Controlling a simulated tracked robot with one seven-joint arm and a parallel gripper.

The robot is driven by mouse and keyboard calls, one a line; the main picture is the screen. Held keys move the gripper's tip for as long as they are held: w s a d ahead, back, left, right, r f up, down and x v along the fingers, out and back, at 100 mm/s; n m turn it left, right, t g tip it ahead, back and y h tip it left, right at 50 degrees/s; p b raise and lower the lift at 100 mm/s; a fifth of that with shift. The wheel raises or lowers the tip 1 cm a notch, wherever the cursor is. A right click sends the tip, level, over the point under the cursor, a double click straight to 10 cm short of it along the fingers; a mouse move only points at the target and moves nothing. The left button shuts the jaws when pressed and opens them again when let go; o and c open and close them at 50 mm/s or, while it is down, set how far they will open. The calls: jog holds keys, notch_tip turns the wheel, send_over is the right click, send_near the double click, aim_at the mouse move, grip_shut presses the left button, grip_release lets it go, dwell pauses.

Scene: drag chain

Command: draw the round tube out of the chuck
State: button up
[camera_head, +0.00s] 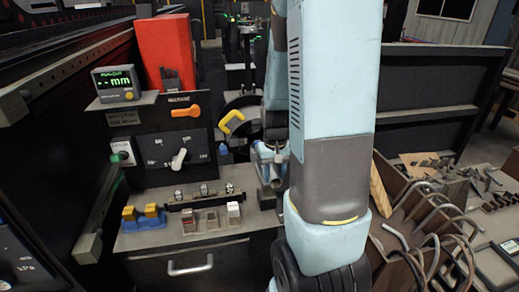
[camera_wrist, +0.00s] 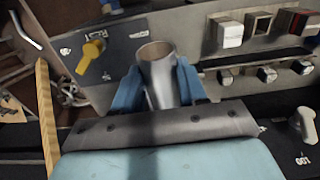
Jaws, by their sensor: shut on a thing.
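The round tube (camera_wrist: 158,72) is a grey metal cylinder with an open, brownish mouth, seen in the wrist view. My gripper (camera_wrist: 160,88) has a blue finger on each side of it and is shut on it. The rest of the tube is hidden behind the gripper body. In the head view my gripper (camera_head: 268,160) is small and partly behind my arm, above the bench's right end. I cannot make out the chuck for sure in either view, nor whether the tube is still inside it.
A panel with an orange lever (camera_head: 186,112) and a white knob (camera_head: 179,158) stands left of my gripper. Colored blocks (camera_head: 233,210) and small clamps line the bench. A rack of bent rods (camera_head: 430,215) stands to the right. A yellow handle (camera_wrist: 90,52) shows near the tube.

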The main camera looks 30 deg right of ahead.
jog(key=shift+s, duration=0.25)
jog(key=o, duration=1.2)
jog(key=shift+o, duration=0.2)
notch_tip(320, 180, up, 14)
jog(key=s+a+r+n+t, duration=0.3)
jog(key=s+a+r+t, duration=0.2)
jog(key=s+a+r, duration=0.5)
jog(key=shift+a+r, duration=0.5)
jog(key=shift+a, duration=0.55)
jog(key=shift+o, duration=0.5)
jog(key=shift+s+a+r+t, duration=0.25)
jog(key=shift+s+a+t, duration=0.1)
jog(key=shift+s, duration=0.15)
